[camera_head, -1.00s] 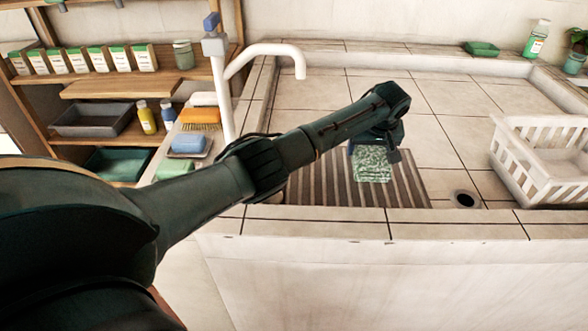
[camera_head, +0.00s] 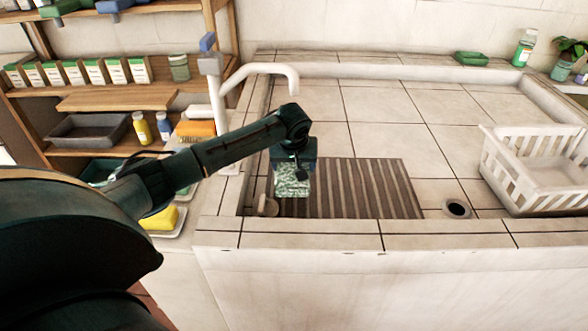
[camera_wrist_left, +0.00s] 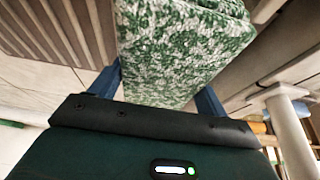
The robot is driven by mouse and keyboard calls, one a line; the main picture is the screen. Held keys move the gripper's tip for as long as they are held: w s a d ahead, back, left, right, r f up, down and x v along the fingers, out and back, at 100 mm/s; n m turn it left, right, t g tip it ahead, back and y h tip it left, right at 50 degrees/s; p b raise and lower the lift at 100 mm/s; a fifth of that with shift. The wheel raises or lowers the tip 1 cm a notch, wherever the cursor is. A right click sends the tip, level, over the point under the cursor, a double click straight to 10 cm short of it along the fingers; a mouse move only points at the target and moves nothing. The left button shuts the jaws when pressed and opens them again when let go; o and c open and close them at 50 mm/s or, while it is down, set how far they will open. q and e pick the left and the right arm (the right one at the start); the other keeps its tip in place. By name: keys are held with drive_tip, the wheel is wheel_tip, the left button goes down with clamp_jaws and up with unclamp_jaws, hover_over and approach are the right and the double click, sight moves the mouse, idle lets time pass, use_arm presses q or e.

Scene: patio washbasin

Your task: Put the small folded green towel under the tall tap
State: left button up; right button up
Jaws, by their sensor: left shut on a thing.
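The small folded green towel (camera_head: 292,179) is mottled green and white. My left gripper (camera_head: 294,160) is shut on it over the left end of the striped mat; whether the towel touches the mat I cannot tell. The towel (camera_wrist_left: 182,50) also fills the upper middle of the left wrist view, between the two blue fingers of the left gripper (camera_wrist_left: 165,85). The tall tap (camera_head: 217,92) is white with a blue top, at the basin's left edge. My right gripper is not in view.
A striped slatted mat (camera_head: 365,190) lies in the tiled basin, with a drain hole (camera_head: 457,208) to its right. A white slatted basket (camera_head: 530,170) stands at the right. A small knob (camera_head: 267,206) sits at the mat's left front corner. Shelves (camera_head: 140,100) stand left; the basin's back middle is clear.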

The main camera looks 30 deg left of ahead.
use_arm(q)
wheel_tip(320, 180, down, 2)
drive_tip(key=shift+w, duration=0.1)
drive_tip(key=shift+f, duration=0.35)
drive_tip(key=shift+f, duration=0.25)
drive_tip(key=o, duration=1.2)
drive_tip(key=shift+o, duration=0.2)
drive_tip(key=shift+r, duration=0.2)
drive_tip(key=p+v, duration=0.1)
drive_tip(key=v, duration=1.1)
drive_tip(key=shift+r, duration=0.45)
